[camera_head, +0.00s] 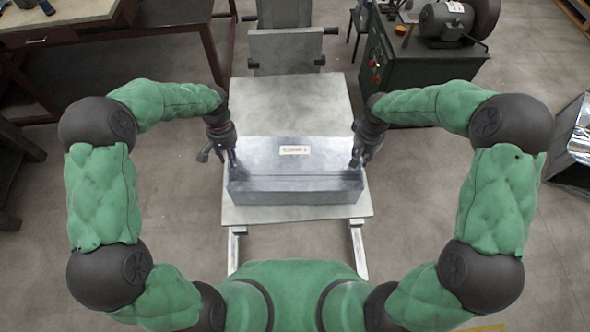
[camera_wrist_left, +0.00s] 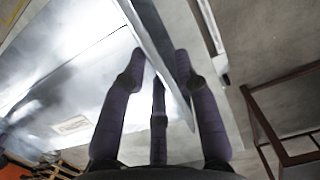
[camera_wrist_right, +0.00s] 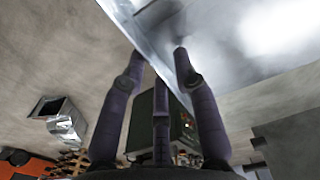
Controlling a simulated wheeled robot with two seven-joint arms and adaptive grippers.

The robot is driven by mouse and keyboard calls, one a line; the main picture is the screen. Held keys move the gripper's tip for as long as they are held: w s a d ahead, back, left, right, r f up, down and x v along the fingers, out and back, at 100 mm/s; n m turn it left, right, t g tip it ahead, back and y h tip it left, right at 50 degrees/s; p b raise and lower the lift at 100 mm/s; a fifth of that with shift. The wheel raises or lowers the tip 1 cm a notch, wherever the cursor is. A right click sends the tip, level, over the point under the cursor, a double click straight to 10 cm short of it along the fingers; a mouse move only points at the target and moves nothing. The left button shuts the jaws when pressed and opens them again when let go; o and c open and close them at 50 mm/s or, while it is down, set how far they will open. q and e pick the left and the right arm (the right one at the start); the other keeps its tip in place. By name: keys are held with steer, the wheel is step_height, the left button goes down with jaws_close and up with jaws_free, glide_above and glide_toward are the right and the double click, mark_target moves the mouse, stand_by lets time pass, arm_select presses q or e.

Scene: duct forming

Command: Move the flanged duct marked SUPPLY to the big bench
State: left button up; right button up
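A grey sheet-metal duct (camera_head: 295,185) lies across a pale grey low table (camera_head: 295,105). A small white label (camera_head: 295,150) is on its top; its lettering is too small to read surely. My left gripper (camera_head: 222,155) is at the duct's left end. In the left wrist view its fingers (camera_wrist_left: 160,60) close in on both sides of the duct's edge (camera_wrist_left: 160,40). My right gripper (camera_head: 362,155) is at the right end, its fingers (camera_wrist_right: 160,58) likewise on both sides of the edge (camera_wrist_right: 145,35). A large bench (camera_head: 60,18) with a brown-edged top stands at upper left.
A green machine cabinet (camera_head: 425,65) with a motor stands behind at right. A shiny open duct (camera_head: 575,145) is at the far right. A grey upright fixture (camera_head: 285,50) with dark handles adjoins the low table's back.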

arm_select(q)
jaws_close()
arm_select(e)
jaws_close()
arm_select(q)
steer(key=shift+w+r, duration=0.1)
steer(key=shift+r, duration=0.1)
arm_select(e)
steer(key=shift+w+r, duration=0.1)
steer(key=shift+r, duration=0.05)
